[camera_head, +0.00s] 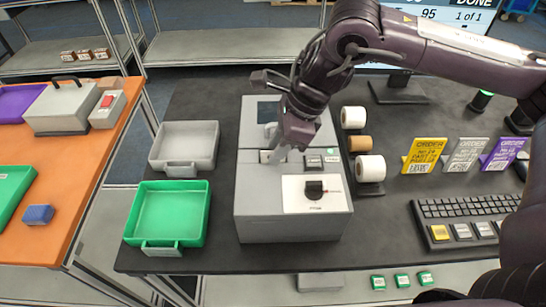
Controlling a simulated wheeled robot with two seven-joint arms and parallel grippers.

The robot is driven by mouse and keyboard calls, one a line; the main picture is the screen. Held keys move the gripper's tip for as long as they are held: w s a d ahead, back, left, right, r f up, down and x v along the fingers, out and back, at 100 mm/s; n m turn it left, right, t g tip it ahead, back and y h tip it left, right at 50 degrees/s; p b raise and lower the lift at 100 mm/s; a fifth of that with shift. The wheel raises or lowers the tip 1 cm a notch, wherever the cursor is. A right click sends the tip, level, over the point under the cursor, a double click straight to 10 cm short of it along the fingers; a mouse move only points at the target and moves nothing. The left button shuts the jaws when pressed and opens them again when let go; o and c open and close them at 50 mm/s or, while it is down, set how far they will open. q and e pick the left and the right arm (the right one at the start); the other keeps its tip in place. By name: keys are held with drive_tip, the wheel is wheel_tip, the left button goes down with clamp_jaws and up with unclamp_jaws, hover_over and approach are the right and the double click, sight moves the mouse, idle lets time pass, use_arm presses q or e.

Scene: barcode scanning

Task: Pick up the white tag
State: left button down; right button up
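The grey printer-like machine (290,226) stands in the middle of the dark table. A small pale piece (266,157) shows at the slot in its top and may be the white tag; it is partly hidden and too small to be sure. My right gripper (279,154) points down at this slot, with its fingertips at or just above the pale piece. The wrist hides part of the machine's top, and I cannot tell whether the fingers are closed on anything. My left gripper does not show.
A grey tray (184,167) and a green tray (133,216) lie left of the machine. Tape rolls (370,168) stand close on its right. Order cards (464,156) and a keyboard (466,208) are further right. An orange table (78,183) is at the left.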

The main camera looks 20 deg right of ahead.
drive_tip(key=shift+a+f, duration=0.1)
drive_tip(key=shift+f, duration=0.25)
clamp_jaws()
